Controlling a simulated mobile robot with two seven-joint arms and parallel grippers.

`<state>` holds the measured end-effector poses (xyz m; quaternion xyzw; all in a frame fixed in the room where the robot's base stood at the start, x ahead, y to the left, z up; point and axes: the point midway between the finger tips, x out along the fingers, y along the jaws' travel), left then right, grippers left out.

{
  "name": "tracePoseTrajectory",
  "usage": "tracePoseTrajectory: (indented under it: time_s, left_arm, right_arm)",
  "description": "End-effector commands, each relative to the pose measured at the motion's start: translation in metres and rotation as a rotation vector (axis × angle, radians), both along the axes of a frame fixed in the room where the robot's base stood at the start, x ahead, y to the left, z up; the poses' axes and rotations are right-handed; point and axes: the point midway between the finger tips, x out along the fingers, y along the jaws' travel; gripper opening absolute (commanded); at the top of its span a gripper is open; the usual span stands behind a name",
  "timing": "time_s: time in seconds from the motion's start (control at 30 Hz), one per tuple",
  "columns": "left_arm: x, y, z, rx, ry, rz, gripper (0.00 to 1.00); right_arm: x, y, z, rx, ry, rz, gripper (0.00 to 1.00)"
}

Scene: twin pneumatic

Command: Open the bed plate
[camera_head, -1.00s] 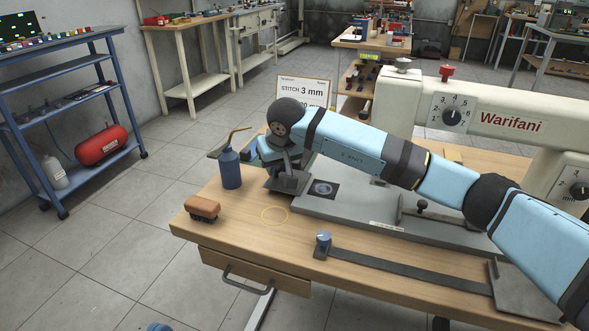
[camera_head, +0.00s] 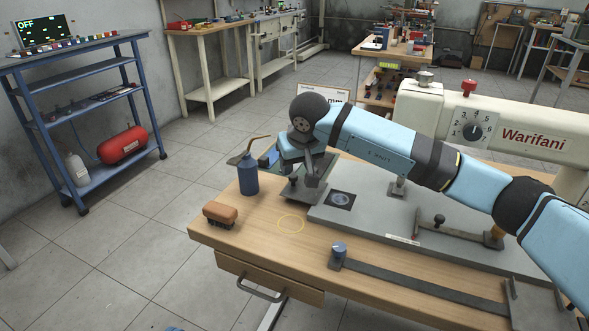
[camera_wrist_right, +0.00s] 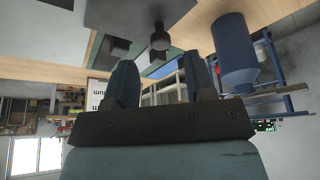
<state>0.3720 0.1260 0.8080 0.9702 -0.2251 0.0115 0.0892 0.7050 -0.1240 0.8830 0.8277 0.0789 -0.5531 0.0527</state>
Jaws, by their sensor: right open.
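The grey sewing-machine bed (camera_head: 380,218) lies on the wooden table. A small grey plate (camera_head: 308,194) is at its left end, under my right gripper; I take it for the bed plate. My right gripper (camera_head: 308,166) points down over this plate, its fingers partly hidden by the wrist. In the right wrist view my two fingers (camera_wrist_right: 163,82) stand apart with nothing between them. A dark knob (camera_wrist_right: 160,38) shows beyond the fingertips, apart from them, against the grey plate. How far the plate is open, I cannot tell. My left gripper is out of view.
A blue oil bottle (camera_head: 248,178) stands close left of my right gripper. A bar with a blue knob (camera_head: 339,251) runs along the front. The cream machine (camera_head: 500,130) stands at right.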

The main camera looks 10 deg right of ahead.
Motion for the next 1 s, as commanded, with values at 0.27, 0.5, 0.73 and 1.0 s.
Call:
tracePoseTrajectory:
  time_s: [0.27, 0.5, 0.73, 1.0]
  left_arm:
    - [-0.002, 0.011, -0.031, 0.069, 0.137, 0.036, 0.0]
    - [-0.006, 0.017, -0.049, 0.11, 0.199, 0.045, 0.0]
    - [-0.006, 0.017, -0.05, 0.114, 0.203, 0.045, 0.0]
    - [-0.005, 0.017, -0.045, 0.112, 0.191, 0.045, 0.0]
  right_arm:
    - [-0.024, -0.005, 0.062, -0.001, -0.002, 0.001, 0.5]
    - [-0.035, -0.007, 0.087, -0.001, 0.0, 0.0, 0.5]
    - [-0.037, -0.007, 0.09, 0.0, 0.001, 0.0, 0.5]
    - [-0.037, -0.007, 0.09, 0.0, 0.001, 0.0, 0.5]
